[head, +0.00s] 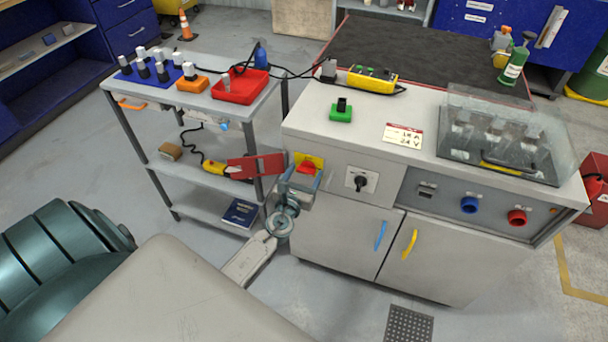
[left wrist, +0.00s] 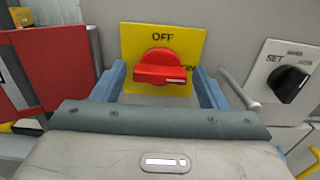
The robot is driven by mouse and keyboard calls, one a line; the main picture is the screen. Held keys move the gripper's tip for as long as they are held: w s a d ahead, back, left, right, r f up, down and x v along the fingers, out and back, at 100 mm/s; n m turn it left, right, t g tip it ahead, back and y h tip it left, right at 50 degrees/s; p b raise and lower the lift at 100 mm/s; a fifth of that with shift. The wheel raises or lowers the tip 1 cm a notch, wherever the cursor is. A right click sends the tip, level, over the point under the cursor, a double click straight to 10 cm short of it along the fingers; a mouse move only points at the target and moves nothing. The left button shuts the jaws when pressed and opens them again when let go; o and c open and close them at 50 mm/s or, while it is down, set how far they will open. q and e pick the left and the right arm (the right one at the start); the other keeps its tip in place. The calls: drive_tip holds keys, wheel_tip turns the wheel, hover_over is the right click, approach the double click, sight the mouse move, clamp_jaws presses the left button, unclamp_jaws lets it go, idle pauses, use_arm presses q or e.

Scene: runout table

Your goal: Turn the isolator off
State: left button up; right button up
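The isolator is a red rotary knob (left wrist: 160,67) on a yellow plate (left wrist: 190,38) on the end of the grey cabinet's front. The plate reads OFF at the top and ON, partly hidden, at the right. The knob's bar lies about level, with its white mark to the right, towards ON. The knob also shows in the head view (head: 306,168). My left gripper (head: 304,177) is in front of the plate. In the left wrist view its blue fingers (left wrist: 161,80) stand apart, one each side of the knob, with gaps visible. Contact is not visible. My right gripper is out of view.
A red panel (head: 256,167) sticks out left of the isolator. A black SET knob (head: 361,182) is to its right on the same front. A trolley (head: 191,116) with several small items stands left. Cabinet doors with blue (head: 380,236) and yellow (head: 409,243) handles are below.

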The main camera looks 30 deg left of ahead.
use_arm(q)
drive_tip(key=c, duration=0.8)
drive_tip(key=shift+o, duration=0.2)
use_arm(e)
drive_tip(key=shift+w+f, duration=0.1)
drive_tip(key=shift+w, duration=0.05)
use_arm(q)
drive_tip(key=shift+n+b, duration=4.6)
drive_tip(key=shift+n, duration=4.4)
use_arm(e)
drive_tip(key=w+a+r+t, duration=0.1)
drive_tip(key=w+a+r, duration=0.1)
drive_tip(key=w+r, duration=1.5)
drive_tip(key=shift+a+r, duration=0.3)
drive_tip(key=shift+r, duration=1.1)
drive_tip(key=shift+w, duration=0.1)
